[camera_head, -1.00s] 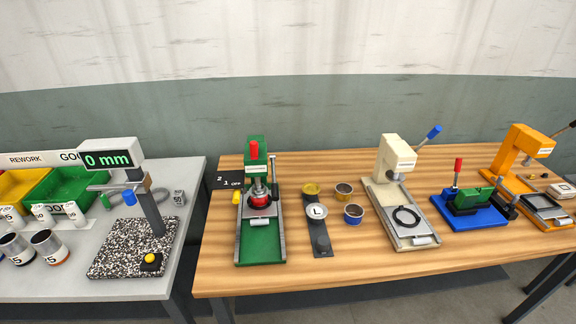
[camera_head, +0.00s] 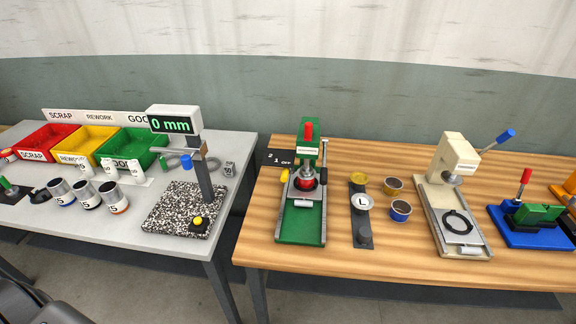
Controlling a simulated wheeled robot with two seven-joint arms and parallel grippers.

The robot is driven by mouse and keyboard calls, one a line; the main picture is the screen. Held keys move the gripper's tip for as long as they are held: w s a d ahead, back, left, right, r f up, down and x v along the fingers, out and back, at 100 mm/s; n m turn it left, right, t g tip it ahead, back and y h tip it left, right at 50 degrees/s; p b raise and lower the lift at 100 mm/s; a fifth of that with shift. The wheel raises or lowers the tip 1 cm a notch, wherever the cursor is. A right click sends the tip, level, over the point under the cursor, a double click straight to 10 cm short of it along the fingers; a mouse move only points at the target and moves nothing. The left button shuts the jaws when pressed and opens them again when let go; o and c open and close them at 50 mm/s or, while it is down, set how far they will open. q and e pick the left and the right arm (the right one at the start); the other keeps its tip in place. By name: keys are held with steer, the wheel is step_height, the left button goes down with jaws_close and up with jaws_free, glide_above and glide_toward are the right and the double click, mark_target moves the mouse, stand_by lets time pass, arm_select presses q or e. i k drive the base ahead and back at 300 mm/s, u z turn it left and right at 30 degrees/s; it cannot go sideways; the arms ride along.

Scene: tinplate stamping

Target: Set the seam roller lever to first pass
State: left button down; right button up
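A green machine (camera_head: 301,220) stands on the wooden table, with a red-topped column and a red round part in its middle. I take it for the seam roller, but its label is too small to read. A black plate (camera_head: 279,158) marked 2, 1 and OFF lies at its left. A small yellow knob (camera_head: 284,175) shows at the machine's left side, close to the plate and nearer the OFF end. Its arm is mostly hidden, so I cannot tell its exact setting. Neither of my grippers is in view.
Right of it are a dark strip (camera_head: 362,241) with a lid marked L, small tins (camera_head: 400,210), a cream press (camera_head: 437,205) and a blue-based tool (camera_head: 527,231). The grey table (camera_head: 140,243) at left holds bins, tins and a 0 mm gauge (camera_head: 174,120). A gap separates the tables.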

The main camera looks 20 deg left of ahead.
mark_target(286, 172)
steer(key=k, duration=1.2)
steer(key=z, duration=0.75)
steer(key=i, duration=1.35)
steer(key=u, duration=0.6)
